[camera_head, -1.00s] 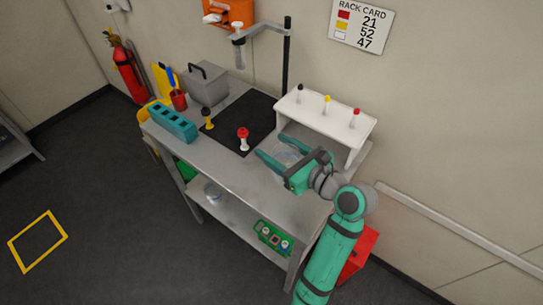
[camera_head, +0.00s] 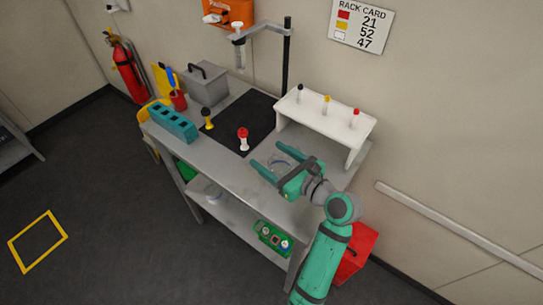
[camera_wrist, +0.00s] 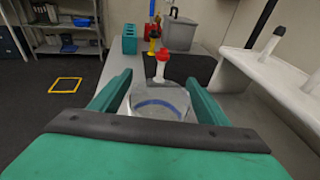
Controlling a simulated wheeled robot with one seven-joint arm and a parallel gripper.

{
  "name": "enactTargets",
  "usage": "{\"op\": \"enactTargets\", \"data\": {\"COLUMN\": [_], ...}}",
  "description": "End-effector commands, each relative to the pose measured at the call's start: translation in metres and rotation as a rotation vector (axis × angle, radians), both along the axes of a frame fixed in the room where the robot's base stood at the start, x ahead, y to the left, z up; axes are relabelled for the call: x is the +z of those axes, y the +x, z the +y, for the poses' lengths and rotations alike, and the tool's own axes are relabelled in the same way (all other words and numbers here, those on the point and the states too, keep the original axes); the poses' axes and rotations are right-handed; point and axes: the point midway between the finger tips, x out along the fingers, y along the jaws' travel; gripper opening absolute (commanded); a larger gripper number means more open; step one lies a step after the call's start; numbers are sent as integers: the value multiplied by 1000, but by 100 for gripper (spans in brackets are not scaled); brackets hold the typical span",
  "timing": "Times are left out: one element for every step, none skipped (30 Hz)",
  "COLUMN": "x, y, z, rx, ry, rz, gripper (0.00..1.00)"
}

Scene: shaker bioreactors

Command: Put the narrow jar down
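The narrow jar (camera_wrist: 158,103) is clear glass with a blue ring, seen in the wrist view between my two fingers, which reach along both its sides. It also shows faintly in the head view (camera_head: 281,159), over the right front part of the grey bench top (camera_head: 225,160). My gripper (camera_head: 265,154) is shut on the jar; its teal fingers show in the wrist view (camera_wrist: 158,88) too. The jar looks upright and low over the bench; I cannot tell whether its base touches the top. Part of it is hidden behind the gripper's palm.
A red-capped white piece (camera_head: 243,140) stands just beyond the fingers, a yellow one (camera_head: 207,118) further left. A white rack (camera_head: 322,122) with three small pieces stands behind the gripper. A teal block (camera_head: 172,124) is on the left.

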Motion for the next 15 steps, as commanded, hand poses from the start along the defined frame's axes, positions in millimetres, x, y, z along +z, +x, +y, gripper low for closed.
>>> {"op": "enactTargets", "data": {"x": [0,0,0,0,0,0,0,1,1,2,3,4,5,5,6], "y": [0,0,0,0,0,0,0,0,0,0,0,-2,-4,-6,-10], "z": [0,0,0,0,0,0,0,0,0,0,0,-2,-4,-7,-11], "rx": [0,0,0,0,0,0,0,0,0,0,-1,-2,-3,-4,-4], "ry": [0,0,0,0,0,0,0,0,0,0,0,0,0,1,0], "rz": [0,0,0,0,0,0,0,0,0,-1,-2,-1,-1,-1,0], "gripper": [75,75,75,75,75,75,75,75,75,75,75,75,75,75,75]}}
